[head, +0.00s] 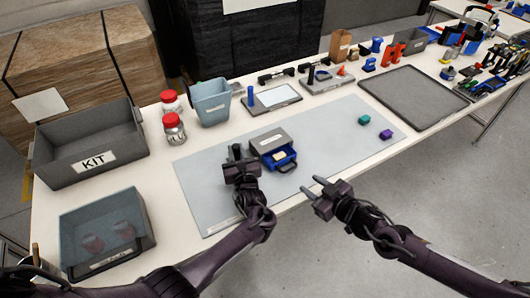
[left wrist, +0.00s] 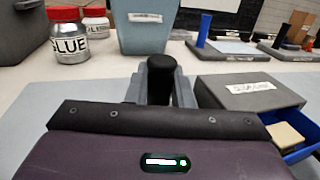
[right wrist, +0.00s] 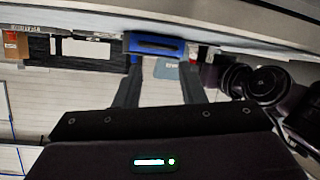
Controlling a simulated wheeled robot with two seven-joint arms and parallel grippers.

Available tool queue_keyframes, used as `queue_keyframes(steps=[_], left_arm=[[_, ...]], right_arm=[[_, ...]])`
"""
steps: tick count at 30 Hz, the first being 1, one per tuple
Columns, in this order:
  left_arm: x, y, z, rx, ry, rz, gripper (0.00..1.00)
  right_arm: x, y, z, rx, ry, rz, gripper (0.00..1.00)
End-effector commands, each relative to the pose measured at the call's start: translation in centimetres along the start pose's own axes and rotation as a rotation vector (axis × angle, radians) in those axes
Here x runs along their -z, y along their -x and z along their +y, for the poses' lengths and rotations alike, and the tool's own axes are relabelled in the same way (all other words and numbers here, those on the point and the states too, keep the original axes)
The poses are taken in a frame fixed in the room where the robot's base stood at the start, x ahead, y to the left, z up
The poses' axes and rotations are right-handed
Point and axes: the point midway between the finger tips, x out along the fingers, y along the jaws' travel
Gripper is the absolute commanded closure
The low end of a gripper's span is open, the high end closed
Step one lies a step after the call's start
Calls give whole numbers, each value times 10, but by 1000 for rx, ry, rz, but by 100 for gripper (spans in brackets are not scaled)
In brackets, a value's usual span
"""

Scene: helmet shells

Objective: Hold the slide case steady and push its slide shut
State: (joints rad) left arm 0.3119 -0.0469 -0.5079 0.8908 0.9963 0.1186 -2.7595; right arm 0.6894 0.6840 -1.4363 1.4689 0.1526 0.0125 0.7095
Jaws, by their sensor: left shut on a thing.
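The slide case (head: 271,137) is a grey box on the pale blue mat. Its blue slide (head: 283,159) sticks out towards me, with a beige block in it and a dark handle at its front. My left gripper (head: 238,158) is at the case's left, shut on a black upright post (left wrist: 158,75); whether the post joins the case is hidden. The case (left wrist: 250,91) and slide (left wrist: 290,138) show at right in the left wrist view. My right gripper (head: 312,183) is open and empty, to the right of the slide's handle and apart from it.
Teal (head: 364,119) and purple (head: 386,134) blocks lie at the mat's (head: 325,130) right. A blue bin (head: 211,104), red-lidded jars (head: 174,127) and a grey KIT bin (head: 90,150) stand at left. A dark tray (head: 414,96) lies at right. The mat around the case is mostly clear.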

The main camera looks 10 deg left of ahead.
Motion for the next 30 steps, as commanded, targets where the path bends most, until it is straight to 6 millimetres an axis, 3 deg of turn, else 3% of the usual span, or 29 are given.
queue_keyframes(steps=[1, 5, 9, 17, 24, 30], left_arm=[[0, 0, 0, 0, 0, 0, 100], [0, 0, 0, 0, 0, 0, 100], [0, 0, 0, 0, 0, 0, 100], [0, 0, 0, 0, 0, 0, 100], [0, 0, 0, 0, 0, 0, 100], [0, 0, 0, 0, 0, 0, 100]], right_arm=[[0, 0, 0, 0, 0, 0, 66], [1, 0, -1, 0, -38, -4, 83], [7, 0, -4, 2, -219, -28, 100], [26, 10, -7, -23, -835, -117, 100], [41, 31, -2, -101, -1373, -189, 100], [48, 48, 4, -177, -1671, -217, 100]])
